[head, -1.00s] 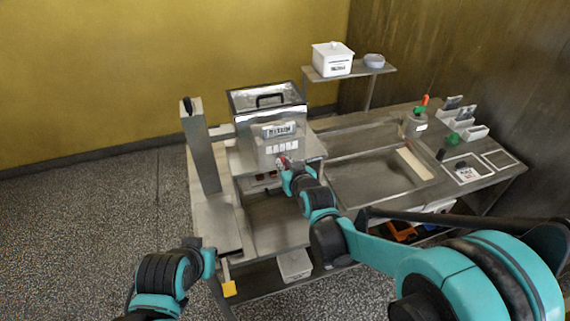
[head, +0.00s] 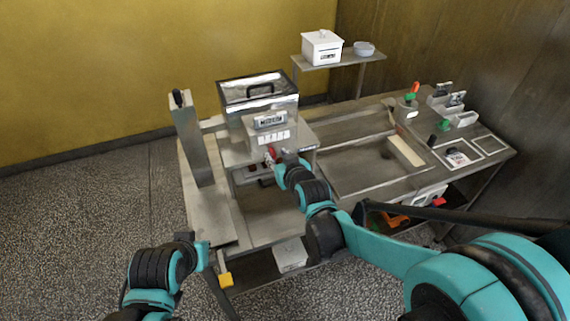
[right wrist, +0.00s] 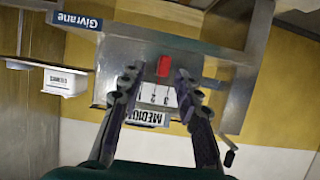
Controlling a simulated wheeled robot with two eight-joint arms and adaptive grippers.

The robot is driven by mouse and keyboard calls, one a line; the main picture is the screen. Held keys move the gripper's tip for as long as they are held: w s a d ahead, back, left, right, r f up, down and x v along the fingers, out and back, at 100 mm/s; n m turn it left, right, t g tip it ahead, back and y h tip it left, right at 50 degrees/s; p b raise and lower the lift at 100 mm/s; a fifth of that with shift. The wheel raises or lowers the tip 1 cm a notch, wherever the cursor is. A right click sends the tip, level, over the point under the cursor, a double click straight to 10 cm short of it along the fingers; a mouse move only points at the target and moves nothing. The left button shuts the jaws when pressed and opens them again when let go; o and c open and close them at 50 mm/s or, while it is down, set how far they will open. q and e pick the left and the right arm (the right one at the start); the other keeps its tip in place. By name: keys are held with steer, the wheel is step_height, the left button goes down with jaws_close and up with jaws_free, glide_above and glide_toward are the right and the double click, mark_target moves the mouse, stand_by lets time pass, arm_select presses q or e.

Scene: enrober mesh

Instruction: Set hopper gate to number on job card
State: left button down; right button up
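The steel hopper (head: 258,98) stands on the left part of the bench, with a name plate (head: 270,120) and a row of white number labels (head: 273,138) on its front. In the right wrist view the plate (right wrist: 150,117) appears upside down and reads MEDIUM. The red gate handle (right wrist: 164,66) shows between the fingers of my right gripper (right wrist: 157,78), which are apart; I see no contact. In the head view my right gripper (head: 280,161) is just in front of the hopper. My left gripper (head: 194,243) is at lower left, its fingers unclear.
A steel post (head: 192,140) rises left of the hopper. A sunken tray (head: 360,172) is to its right. A white lidded box (head: 322,47) is on the raised shelf.

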steer(key=v, duration=1)
